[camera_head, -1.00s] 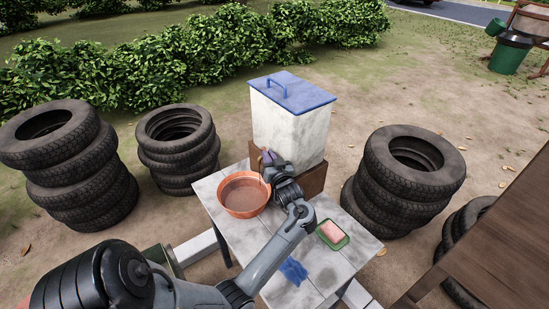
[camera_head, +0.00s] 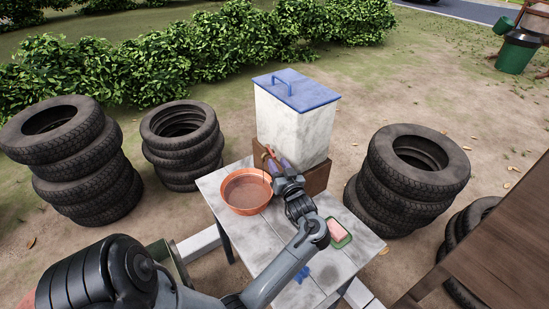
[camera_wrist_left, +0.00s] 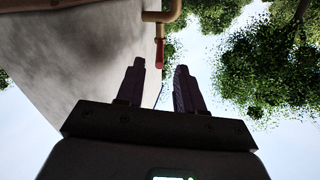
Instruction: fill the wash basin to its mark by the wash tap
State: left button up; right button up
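The orange wash basin (camera_head: 233,209) stands on the table, below and left of the white tank. Its inside looks brownish; I cannot make out its mark or the level. The wash tap (camera_head: 265,156) is at the tank's lower front, above the basin's right edge. In the left wrist view the brass-coloured tap (camera_wrist_left: 168,14) has a red lever (camera_wrist_left: 159,52) just past my fingertips. A thin dark line hangs below the tap, perhaps water. My left gripper (camera_head: 277,163) is beside the tap; its fingers (camera_wrist_left: 160,68) are apart with nothing between them. My right gripper is out of view.
The white tank (camera_head: 290,128) with a blue lid sits on a brown block (camera_head: 318,178). A pink soap bar (camera_head: 338,230) in a green dish and a blue cloth (camera_head: 302,274) lie on the table (camera_head: 357,254). Tyre stacks (camera_head: 182,150) flank the table.

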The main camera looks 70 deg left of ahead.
pick_arm(q)
jog(key=shift+s+d, duration=0.1)
jog(key=shift+d, duration=2.35)
jog(key=shift+c, duration=0.5)
